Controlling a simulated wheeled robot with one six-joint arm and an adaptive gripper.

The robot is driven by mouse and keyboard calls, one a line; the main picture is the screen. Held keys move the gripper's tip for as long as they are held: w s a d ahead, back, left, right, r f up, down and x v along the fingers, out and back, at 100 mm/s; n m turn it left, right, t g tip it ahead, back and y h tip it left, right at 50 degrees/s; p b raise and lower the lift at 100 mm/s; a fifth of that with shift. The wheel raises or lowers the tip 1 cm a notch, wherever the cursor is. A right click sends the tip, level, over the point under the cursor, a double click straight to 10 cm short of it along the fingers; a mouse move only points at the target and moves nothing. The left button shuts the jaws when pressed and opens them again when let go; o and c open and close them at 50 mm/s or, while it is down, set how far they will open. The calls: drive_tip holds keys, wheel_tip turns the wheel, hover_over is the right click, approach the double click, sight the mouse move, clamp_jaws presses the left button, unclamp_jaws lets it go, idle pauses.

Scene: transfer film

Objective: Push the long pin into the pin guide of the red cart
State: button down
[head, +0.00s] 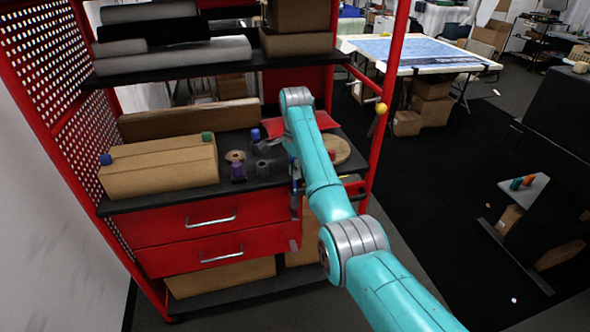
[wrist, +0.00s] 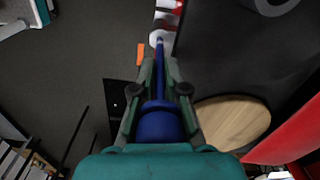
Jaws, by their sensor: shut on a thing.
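My gripper (wrist: 160,68) is shut on a long blue pin (wrist: 159,85), with a thick blue body near the wrist and a thin shaft running forward between the fingers. The shaft's far end meets a pale round fitting (wrist: 159,37) on the red cart's edge, which looks like the pin guide. I cannot tell whether the tip is inside it or just against it. In the head view, the red cart (head: 150,222) stands ahead, with my arm reaching to its right front. The arm hides most of my gripper, the pin and the guide there.
The cart's black worktop holds a cardboard box (head: 160,168), a brown tape roll (head: 235,156), small cups and a round wooden board (head: 336,149), which also shows in the wrist view (wrist: 232,122). A red post (head: 385,95) rises at right.

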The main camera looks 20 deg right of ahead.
drive_tip(key=shift+f, duration=1.6)
